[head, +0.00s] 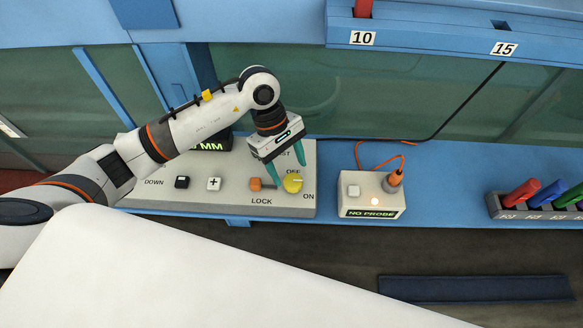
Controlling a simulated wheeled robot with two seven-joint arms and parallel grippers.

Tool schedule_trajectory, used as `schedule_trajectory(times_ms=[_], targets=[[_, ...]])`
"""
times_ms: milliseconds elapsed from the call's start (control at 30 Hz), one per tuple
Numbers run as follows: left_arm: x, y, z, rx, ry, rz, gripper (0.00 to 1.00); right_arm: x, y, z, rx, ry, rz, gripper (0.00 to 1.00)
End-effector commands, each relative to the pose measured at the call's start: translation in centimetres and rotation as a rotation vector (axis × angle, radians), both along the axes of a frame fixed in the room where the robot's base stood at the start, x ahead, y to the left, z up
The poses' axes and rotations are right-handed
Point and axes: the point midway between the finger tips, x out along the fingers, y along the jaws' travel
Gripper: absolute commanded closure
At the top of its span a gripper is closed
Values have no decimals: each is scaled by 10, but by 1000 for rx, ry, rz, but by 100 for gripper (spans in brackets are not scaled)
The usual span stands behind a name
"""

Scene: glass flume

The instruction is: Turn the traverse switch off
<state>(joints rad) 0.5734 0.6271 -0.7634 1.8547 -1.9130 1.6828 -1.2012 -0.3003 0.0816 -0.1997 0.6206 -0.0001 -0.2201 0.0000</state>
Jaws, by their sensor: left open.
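A grey control panel (225,201) lies on the blue ledge. The round yellow knob (292,184) sits at its right end, with OFF printed above it and ON at its lower right. A thin pale mark on the knob runs toward the right; its exact setting is hard to tell. An orange lock piece (256,184) is just left of the knob, above the word LOCK. My left gripper (285,171) is open, its green fingers pointing down over the panel near the knob. It holds nothing, and I cannot tell whether it touches the knob. My right gripper is out of view.
Left on the panel are a black button (182,182) and a white plus button (214,184). A NO PROBE box (371,195) with a lit lamp and an orange cable stands to the right. A rack (508,212) of coloured pens is at far right. Glass rises behind.

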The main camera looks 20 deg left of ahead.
Motion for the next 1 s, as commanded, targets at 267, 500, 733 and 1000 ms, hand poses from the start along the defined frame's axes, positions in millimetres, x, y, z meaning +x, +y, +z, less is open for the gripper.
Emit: schedule_trajectory(times_ms=[267, 500, 733, 1000], targets=[[-6, -11, -27, -2, 1, 0, 40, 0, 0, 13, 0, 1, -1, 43], [-6, -11, -31, 0, -1, 0, 40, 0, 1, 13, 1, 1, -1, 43], [-6, -11, -30, 0, -1, 0, 64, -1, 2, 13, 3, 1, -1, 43], [-6, -11, -30, 0, -1, 6, 84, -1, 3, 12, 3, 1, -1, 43]])
